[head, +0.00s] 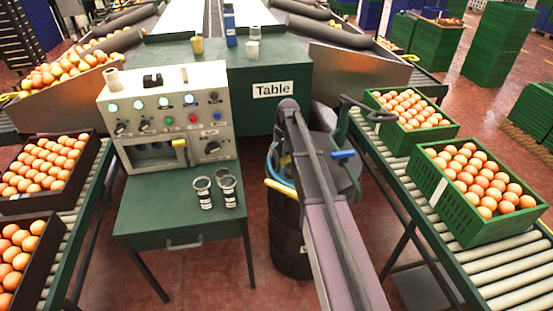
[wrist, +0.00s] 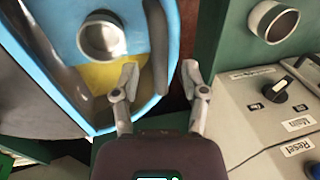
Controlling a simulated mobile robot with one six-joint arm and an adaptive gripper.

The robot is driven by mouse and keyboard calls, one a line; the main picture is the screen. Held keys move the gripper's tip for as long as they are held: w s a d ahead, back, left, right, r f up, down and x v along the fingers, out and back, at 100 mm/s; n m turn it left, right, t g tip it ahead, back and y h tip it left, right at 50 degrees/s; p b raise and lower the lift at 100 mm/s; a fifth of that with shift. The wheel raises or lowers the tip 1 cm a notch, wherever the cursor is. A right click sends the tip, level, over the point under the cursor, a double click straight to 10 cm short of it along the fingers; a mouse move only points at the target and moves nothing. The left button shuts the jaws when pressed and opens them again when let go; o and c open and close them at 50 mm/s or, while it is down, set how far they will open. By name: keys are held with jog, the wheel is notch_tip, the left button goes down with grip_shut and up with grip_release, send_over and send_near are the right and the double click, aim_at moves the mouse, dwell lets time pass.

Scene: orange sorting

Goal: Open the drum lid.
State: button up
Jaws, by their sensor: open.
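The dark drum (head: 290,245) stands on the floor between the green desk and the right conveyor, partly hidden by my arm. Its blue liner (head: 273,165) and a yellow edge (head: 280,187) show at the top. A dark round plate with a blue handle, apparently the drum lid (head: 347,182), stands tilted up on the drum's right, partly behind my arm. In the wrist view the blue liner (wrist: 60,45) and yellow inside show, with a dark grey surface at left that may be the lid. My gripper (wrist: 159,78) is open and empty, its fingertips over the liner's edge.
The control panel (head: 165,115) stands on the green desk (head: 180,215) left of the drum, with metal cups (head: 204,192) on the desk. Green crates of oranges (head: 480,225) sit on the right conveyor (head: 480,265). A round metal cup (wrist: 100,38) shows against the blue liner.

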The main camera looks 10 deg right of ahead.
jog(key=shift+a+f+b, duration=0.1)
jog(key=shift+f+b, duration=0.25)
jog(key=shift+f, duration=0.2)
grip_shut()
